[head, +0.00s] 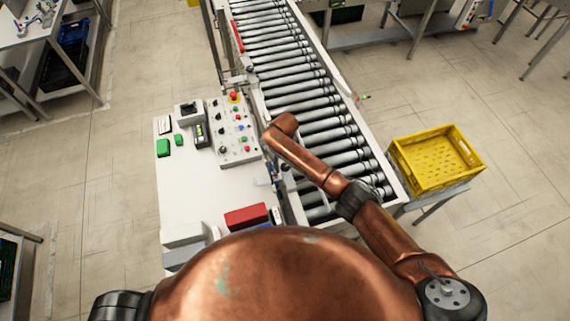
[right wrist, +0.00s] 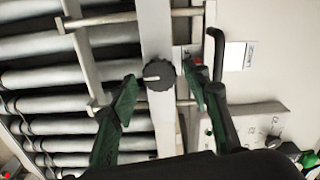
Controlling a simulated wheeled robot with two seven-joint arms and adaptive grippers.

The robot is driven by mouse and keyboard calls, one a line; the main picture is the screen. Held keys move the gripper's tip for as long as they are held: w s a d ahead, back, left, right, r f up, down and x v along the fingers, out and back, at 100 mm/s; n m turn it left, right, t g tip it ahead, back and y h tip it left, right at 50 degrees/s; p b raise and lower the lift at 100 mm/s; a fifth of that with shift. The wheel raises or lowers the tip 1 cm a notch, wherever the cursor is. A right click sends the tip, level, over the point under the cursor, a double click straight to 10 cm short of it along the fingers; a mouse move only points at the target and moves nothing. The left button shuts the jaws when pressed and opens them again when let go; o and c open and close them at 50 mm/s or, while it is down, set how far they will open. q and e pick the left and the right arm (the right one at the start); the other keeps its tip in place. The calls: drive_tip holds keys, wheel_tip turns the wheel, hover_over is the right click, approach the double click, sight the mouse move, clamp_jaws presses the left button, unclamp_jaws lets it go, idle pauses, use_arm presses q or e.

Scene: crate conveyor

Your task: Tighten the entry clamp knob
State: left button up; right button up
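The clamp knob (right wrist: 159,75) is a round black knob with a pale pointer mark, set on a flat metal bar beside the conveyor rollers in the right wrist view. My right gripper (right wrist: 162,78) is open, with one dark green finger on each side of the knob. Gaps show between the fingers and the knob, so it does not appear gripped. In the head view my right arm reaches over the conveyor, and the right gripper (head: 272,174) is small and partly hidden at the conveyor's near-left edge. My left gripper is not in view.
The roller conveyor (head: 300,90) runs away from me. A control panel (head: 232,135) with buttons stands left of it, on a white table (head: 185,190) that also holds a red box (head: 246,216). A yellow crate (head: 410,178) stands right. A black bent handle (right wrist: 214,50) rises close to the right finger.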

sight(285, 166)
idle(0.3)
wheel_tip(285, 166, up, 12)
idle(0.4)
idle(0.4)
